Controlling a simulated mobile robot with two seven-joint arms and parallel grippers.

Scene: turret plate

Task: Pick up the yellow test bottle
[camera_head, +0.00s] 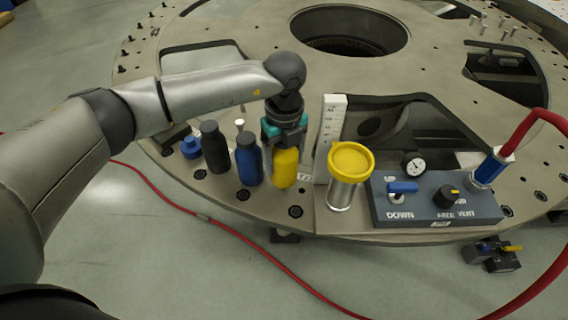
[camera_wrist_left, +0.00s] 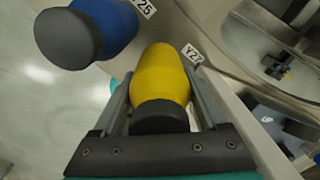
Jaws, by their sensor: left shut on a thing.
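The yellow test bottle (camera_head: 285,168) stands upright on the front rim of the turret plate (camera_head: 262,214). My left gripper (camera_head: 284,150) comes down on it from above, with its fingers on either side of the bottle. The left wrist view shows the yellow bottle (camera_wrist_left: 161,78) with its dark cap between the two fingers of my left gripper (camera_wrist_left: 158,95), which is shut on it. A label reading Y27 lies beside the bottle. I cannot tell whether the bottle's base touches the plate. My right gripper is not in view.
A blue bottle (camera_head: 248,163) stands close left of the yellow one, with a black bottle (camera_head: 215,150) beyond. Right are a white gauge block (camera_head: 331,130), a yellow-lidded cylinder (camera_head: 343,190) and a control box (camera_head: 435,208). A red hose (camera_head: 530,125) curves at the right.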

